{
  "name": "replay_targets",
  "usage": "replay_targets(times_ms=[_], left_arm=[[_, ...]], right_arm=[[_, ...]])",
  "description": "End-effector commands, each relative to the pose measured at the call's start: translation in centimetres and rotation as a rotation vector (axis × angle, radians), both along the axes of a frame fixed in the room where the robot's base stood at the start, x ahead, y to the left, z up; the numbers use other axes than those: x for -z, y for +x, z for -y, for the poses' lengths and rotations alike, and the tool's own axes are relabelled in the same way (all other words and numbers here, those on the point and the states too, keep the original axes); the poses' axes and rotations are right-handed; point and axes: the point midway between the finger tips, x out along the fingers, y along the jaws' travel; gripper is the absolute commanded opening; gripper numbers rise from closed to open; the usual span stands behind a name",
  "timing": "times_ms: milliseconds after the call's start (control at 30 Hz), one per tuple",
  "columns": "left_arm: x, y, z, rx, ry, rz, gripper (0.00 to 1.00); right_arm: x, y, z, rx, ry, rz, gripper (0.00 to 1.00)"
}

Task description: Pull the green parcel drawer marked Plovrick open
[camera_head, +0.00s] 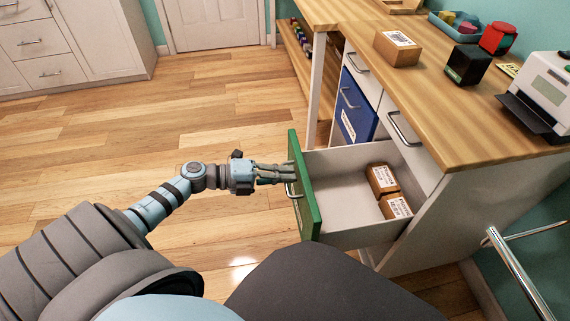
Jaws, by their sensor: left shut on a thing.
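The green drawer (305,200) stands pulled well out from the cabinet, and its white inside shows. Two small brown parcels (381,178) with white labels lie inside it, toward the cabinet side. The drawer's metal handle (291,191) is on the green front, partly hidden by my fingers. My left gripper (282,174) is at the green front and shut on the handle. The front's marking faces away, so I cannot read it. My right gripper does not show.
A blue drawer (357,105) with a label sits shut beside the open one. The wooden worktop (420,110) above carries a cardboard box (397,48), a black box (468,65), a red item (497,38) and a printer (540,95). A metal bar (515,265) juts out at the right. The floor at left is clear.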

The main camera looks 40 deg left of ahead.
Motion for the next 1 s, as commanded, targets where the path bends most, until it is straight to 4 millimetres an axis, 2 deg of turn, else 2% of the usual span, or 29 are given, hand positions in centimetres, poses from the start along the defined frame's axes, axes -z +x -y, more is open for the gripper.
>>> replay_targets(times_ms=[67, 100, 133, 600, 733, 1000], left_arm=[[0.0, 0.0, -0.1, -0.003, 0.001, 0.000, 0.00], [0.0, 0.0, -0.1, -0.003, 0.001, 0.000, 0.13], [0.0, 0.0, -0.1, -0.003, 0.001, 0.000, 0.17], [0.0, -0.3, -0.4, -0.002, 0.002, -0.001, 0.17], [-0.4, -2.1, -2.0, 0.000, 0.004, -0.006, 0.17], [-1.9, -7.1, -6.9, 0.000, 0.007, -0.007, 0.17]], right_arm=[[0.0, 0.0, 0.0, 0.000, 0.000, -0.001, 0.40], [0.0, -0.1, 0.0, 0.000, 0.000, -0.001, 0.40], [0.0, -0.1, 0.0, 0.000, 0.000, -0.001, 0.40], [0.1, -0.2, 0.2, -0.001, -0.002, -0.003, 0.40], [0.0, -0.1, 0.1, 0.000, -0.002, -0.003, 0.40], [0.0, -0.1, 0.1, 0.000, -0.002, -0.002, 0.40]])
